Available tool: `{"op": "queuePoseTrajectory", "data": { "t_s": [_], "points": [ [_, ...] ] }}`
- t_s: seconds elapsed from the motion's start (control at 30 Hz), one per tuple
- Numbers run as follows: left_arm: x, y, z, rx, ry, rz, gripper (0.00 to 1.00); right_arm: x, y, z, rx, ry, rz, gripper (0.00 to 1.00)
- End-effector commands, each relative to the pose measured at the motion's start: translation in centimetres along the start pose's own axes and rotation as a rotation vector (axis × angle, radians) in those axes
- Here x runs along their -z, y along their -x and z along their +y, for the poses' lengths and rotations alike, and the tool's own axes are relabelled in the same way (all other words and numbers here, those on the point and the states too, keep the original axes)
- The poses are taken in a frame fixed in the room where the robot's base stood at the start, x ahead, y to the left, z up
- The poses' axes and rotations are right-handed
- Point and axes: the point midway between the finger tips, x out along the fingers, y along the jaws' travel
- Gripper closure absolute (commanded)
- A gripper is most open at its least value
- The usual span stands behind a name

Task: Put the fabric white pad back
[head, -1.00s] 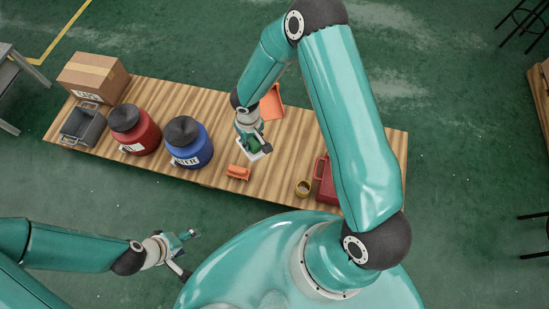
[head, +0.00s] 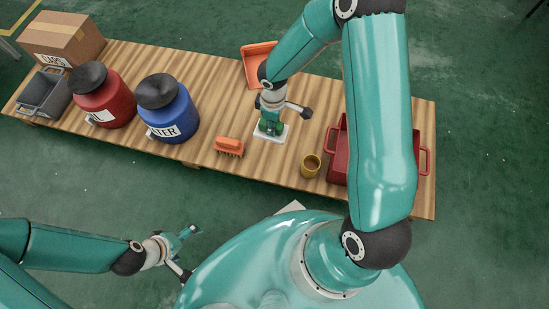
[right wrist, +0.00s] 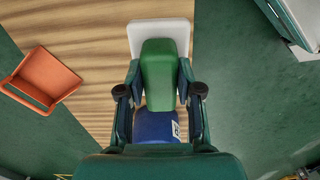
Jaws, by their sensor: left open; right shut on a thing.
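The white pad (head: 283,134) is a flat white rectangle with a green block (right wrist: 158,62) as its grip. My right gripper (head: 270,128) is shut on the green block, with one finger on each side in the right wrist view. The pad (right wrist: 176,29) is over the wooden table (head: 215,105), between the orange brush and the orange tray; I cannot tell whether it touches the wood. My left gripper (head: 190,252) is open and empty, off the table's near side at the lower left.
The orange brush (head: 229,145) and brass cup (head: 310,166) stand near the front edge. The orange tray (head: 256,68) lies behind. A red crate (head: 423,160) is right; blue (head: 170,112) and red (head: 103,98) jars, a grey bin (head: 45,95) and a carton (head: 62,38) are left.

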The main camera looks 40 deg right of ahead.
Motion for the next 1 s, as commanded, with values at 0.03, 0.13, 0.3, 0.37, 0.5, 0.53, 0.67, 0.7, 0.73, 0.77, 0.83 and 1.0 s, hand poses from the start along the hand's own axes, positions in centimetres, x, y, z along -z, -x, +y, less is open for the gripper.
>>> {"op": "queuePoseTrajectory", "data": {
  "t_s": [0.03, 0.13, 0.3, 0.37, 0.5, 0.53, 0.67, 0.7, 0.73, 0.77, 0.83, 1.0],
  "points": [
    [0.0, -1.7, -0.6, 0.0, 0.0, 0.001, 0.0, -0.2, -1.6, 0.1, 0.0, 0.018, 0.001, 0.93],
    [0.0, -2.5, -0.9, 0.0, 0.0, 0.001, 0.0, -0.5, -2.3, 0.3, 0.0, 0.048, 0.001, 0.93],
    [0.1, -3.5, -1.2, 0.0, 0.0, 0.001, 0.0, -0.7, -3.8, 0.3, 0.002, 0.068, -0.001, 0.93],
    [0.1, -3.9, -1.4, 0.0, 0.0, 0.001, 0.0, -0.7, -4.8, 0.3, 0.003, 0.068, -0.001, 0.93],
    [0.1, -5.6, -2.0, 0.0, 0.0, 0.001, 0.0, -0.7, -8.5, 0.3, 0.004, 0.069, -0.002, 0.93],
    [0.1, -5.9, -2.1, 0.0, 0.0, 0.001, 0.0, -0.7, -9.3, 0.3, 0.004, 0.069, -0.001, 0.93],
    [0.1, -7.5, -2.7, 0.0, 0.0, 0.001, 0.0, -0.7, -12.9, 0.3, 0.004, 0.068, -0.001, 0.93],
    [0.1, -8.0, -2.9, 0.0, 0.0, 0.001, 0.0, -0.6, -13.9, 0.3, 0.004, 0.068, -0.001, 0.93],
    [0.1, -8.3, -3.0, 0.0, 0.0, 0.001, 0.0, -0.6, -14.6, 0.3, 0.003, 0.068, 0.0, 0.93],
    [0.1, -8.6, -3.1, 0.0, 0.0, 0.001, 0.0, -0.6, -15.3, 0.3, 0.003, 0.068, 0.0, 0.93],
    [0.1, -9.1, -3.3, 0.0, 0.0, 0.0, 0.0, -0.6, -16.5, 0.3, 0.002, 0.068, 0.0, 0.93],
    [0.1, -9.7, -3.5, 0.0, 0.0, 0.001, 0.0, -0.6, -18.0, 0.3, 0.001, 0.068, 0.001, 0.93]
  ]
}}
